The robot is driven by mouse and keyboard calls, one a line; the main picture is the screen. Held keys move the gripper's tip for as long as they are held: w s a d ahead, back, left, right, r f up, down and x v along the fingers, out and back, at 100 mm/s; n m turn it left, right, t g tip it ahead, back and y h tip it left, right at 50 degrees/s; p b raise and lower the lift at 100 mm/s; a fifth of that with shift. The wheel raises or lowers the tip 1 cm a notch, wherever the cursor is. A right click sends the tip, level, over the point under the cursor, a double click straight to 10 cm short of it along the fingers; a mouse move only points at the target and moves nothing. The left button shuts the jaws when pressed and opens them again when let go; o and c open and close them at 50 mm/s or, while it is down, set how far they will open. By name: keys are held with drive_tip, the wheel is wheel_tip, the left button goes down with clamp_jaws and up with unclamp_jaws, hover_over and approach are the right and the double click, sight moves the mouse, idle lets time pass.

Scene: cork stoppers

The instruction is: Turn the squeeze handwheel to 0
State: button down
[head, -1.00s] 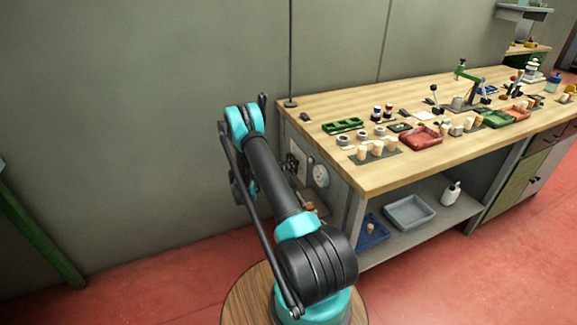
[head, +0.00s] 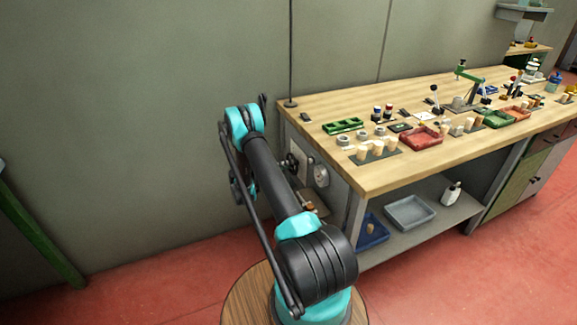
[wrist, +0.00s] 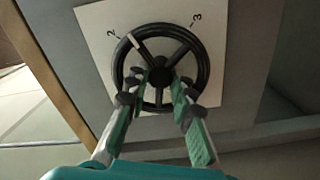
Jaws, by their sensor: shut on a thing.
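The squeeze handwheel (wrist: 158,73) is a black spoked wheel in front of a pale plate (wrist: 98,22) in the wrist view. The plate shows a "2" at the upper left and a "3" at the upper right. A white mark (wrist: 134,42) on the wheel lies at the upper left, close to the "2". No "0" can be seen. My gripper (wrist: 161,84) reaches in from below, its fingers on either side of the wheel's middle, shut on it. In the head view the handwheel (head: 292,161) is on the bench's end, partly behind my arm, which hides the gripper.
A round dial (head: 321,176) sits beside the handwheel on the bench's end. The wooden bench top (head: 300,112) carries trays, stoppers and small tools. A grey bin (head: 410,212) and a blue bin (head: 372,238) stand on the lower shelf. The floor at the left is mostly clear.

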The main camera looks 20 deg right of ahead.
drive_tip(key=m, duration=3.3)
drive_tip(key=shift+s+f+m, duration=0.15)
drive_tip(key=shift+s+m, duration=0.15)
idle(0.6)
drive_tip(key=c, duration=1.6)
unclamp_jaws()
